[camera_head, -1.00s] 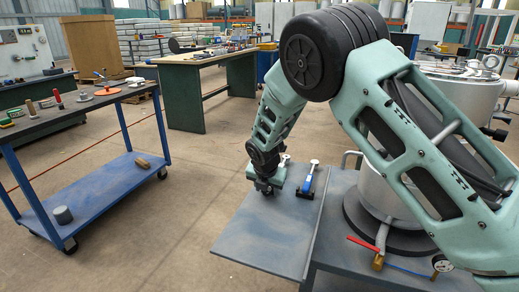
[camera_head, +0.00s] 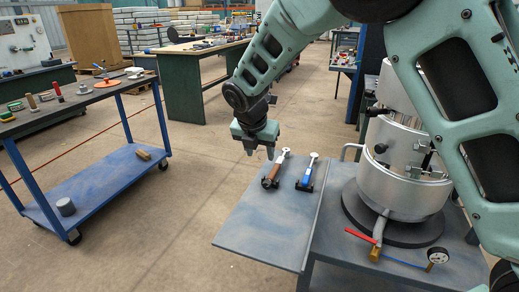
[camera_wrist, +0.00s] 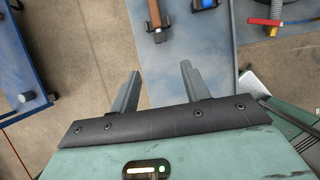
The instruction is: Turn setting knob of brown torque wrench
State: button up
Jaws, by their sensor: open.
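The brown torque wrench (camera_head: 274,170) lies on the left flap of the grey-blue table, its brown grip end toward the front left and its pale end toward the back. In the wrist view its brown handle (camera_wrist: 154,14) shows at the top edge, cut off by the frame. My gripper (camera_head: 258,153) hangs in the air up and left of the wrench, apart from it. In the wrist view its two fingers (camera_wrist: 158,82) are spread with nothing between them.
A blue-handled torque wrench (camera_head: 307,175) lies just right of the brown one. The silver extruder vessel (camera_head: 400,185) stands to the right, with a red-handled valve (camera_head: 360,236) and gauge in front. A blue cart (camera_head: 95,188) stands left. The flap's front is clear.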

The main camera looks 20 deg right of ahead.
jog(key=s+a+r+m+y+p, duration=0.1)
jog(key=s+r+m+p, duration=0.1)
jog(key=s, duration=0.3)
jog(key=s+a+r+m+g+y+p, duration=0.1)
jog(key=s+a+r+m+p, duration=0.1)
jog(key=s+r+m, duration=0.2)
jog(key=s+a+r+m+g+p, duration=0.1)
jog(key=s+r+m+p, duration=0.2)
jog(key=s, duration=0.5)
jog(key=shift+a+r+m+y, duration=0.3)
jog(key=shift+r+m+y, duration=0.1)
